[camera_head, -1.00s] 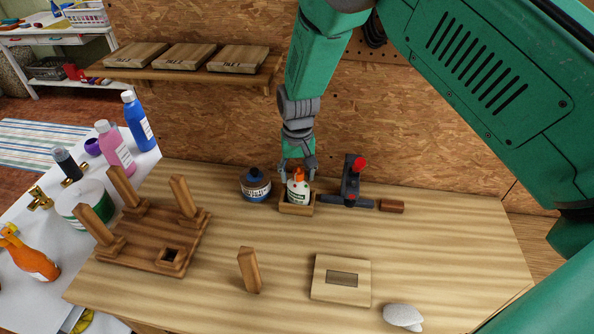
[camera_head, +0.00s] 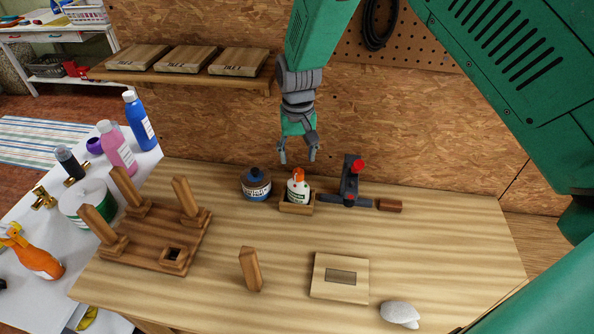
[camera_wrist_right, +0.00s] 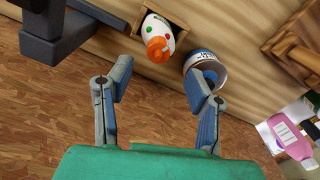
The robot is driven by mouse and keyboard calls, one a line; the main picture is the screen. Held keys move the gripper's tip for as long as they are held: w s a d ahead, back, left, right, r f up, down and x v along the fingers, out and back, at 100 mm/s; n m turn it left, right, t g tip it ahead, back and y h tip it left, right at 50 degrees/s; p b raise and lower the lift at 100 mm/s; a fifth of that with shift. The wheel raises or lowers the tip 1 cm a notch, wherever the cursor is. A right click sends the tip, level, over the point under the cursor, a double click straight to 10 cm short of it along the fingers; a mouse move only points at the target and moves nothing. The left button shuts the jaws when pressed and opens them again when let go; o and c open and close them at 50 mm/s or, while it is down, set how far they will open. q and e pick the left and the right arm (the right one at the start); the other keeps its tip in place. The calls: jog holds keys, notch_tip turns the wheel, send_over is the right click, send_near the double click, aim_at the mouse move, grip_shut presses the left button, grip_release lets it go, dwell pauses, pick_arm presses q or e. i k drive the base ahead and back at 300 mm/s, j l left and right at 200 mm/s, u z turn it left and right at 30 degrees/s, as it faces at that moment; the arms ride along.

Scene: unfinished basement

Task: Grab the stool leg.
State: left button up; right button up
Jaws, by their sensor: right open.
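The loose stool leg (camera_head: 250,270) is a short wooden block standing on the workbench at the front middle. The stool seat (camera_head: 150,244) lies upside down at the left of the bench, with three legs upright in its corners and an empty square socket (camera_head: 175,255) at its near right corner. My right gripper (camera_head: 298,156) is open and empty, above and behind the glue bottle. In the right wrist view its two fingers (camera_wrist_right: 158,98) are spread with nothing between them. The left gripper is not in view.
A white glue bottle with an orange cap (camera_head: 298,187) stands in a small wooden holder (camera_head: 297,209). Beside it are a blue tin (camera_head: 256,184) and a dark clamp (camera_head: 351,184). A wooden block with a rectangular recess (camera_head: 340,290) and a whitish lump (camera_head: 400,313) lie at the front right.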

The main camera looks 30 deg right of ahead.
aim_at(248, 258)
jog(key=k, duration=1)
